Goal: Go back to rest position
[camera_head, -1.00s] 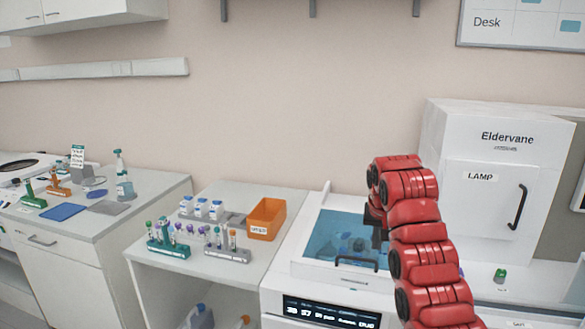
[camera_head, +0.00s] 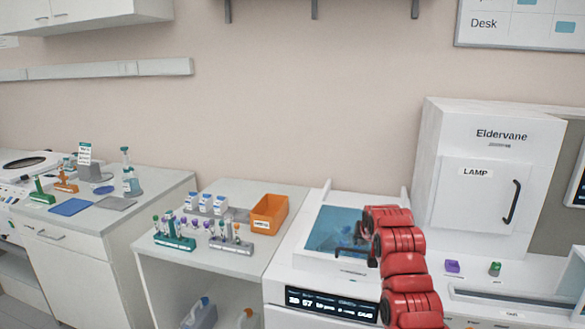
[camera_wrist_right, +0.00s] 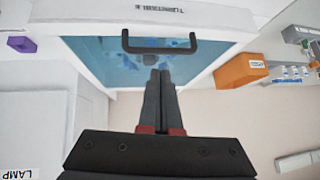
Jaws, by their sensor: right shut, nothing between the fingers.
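My right arm, red, comes up from the bottom right in the head view. My right gripper (camera_wrist_right: 160,78) shows in the right wrist view with its two dark fingers together and nothing between them. In the head view the arm hides most of it. It is over or near the white machine (camera_head: 296,262) with the blue see-through lid (camera_head: 335,228). The lid's black handle (camera_wrist_right: 160,48) lies just beyond the fingertips in the wrist view; I cannot tell whether they touch. My left gripper is not in view.
Left of the machine are an orange bin (camera_head: 270,214), a teal tube rack (camera_head: 175,243) and a grey tube rack (camera_head: 232,246). The white LAMP cabinet (camera_head: 487,170) stands at right, with a purple block (camera_head: 452,266) and a green-topped item (camera_head: 495,269) before it.

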